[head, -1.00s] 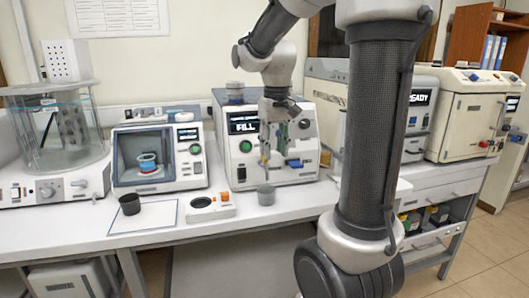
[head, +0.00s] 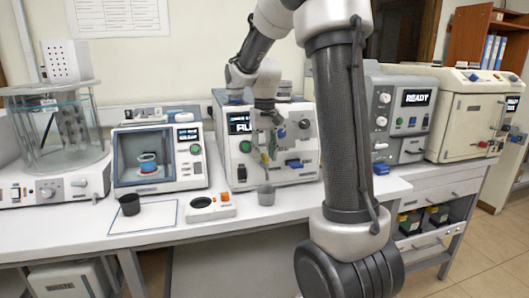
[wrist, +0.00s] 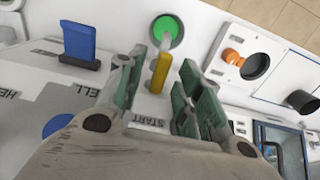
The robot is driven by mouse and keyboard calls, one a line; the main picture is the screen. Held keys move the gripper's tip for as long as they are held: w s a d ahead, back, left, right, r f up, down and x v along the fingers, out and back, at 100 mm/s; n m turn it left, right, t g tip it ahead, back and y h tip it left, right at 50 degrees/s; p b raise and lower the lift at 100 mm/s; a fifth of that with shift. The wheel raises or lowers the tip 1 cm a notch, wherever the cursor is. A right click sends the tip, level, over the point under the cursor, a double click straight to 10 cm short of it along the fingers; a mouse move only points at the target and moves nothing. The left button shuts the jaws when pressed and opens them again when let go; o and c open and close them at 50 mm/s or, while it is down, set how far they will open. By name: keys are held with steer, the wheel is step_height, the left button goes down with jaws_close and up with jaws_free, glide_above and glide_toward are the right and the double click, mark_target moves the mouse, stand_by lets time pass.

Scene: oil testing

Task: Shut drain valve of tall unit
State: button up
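The unit with the FILL display (head: 240,124) stands on the bench in the head view, with my gripper (head: 266,143) in front of its face. In the wrist view my gripper (wrist: 162,68) has its green fingers spread, with a yellow lever (wrist: 160,68) between them. Clear gaps show on both sides of the lever. A blue lever (wrist: 78,45) stands to the left. A blue round part (wrist: 58,125) is partly hidden by my gripper. I cannot read which lever is the drain valve.
A grey cup (head: 265,195) stands on the bench below the unit. A small white device with an orange knob (head: 201,202) and a dark cup (head: 130,204) are to the left. The READY unit (head: 398,115) is to the right, behind my arm.

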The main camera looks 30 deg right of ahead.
jaws_close()
steer(key=shift+m, duration=0.3)
steer(key=m, duration=0.3)
steer(key=shift+m, duration=0.4)
steer(key=m, duration=0.9)
steer(key=shift+m, duration=2.2)
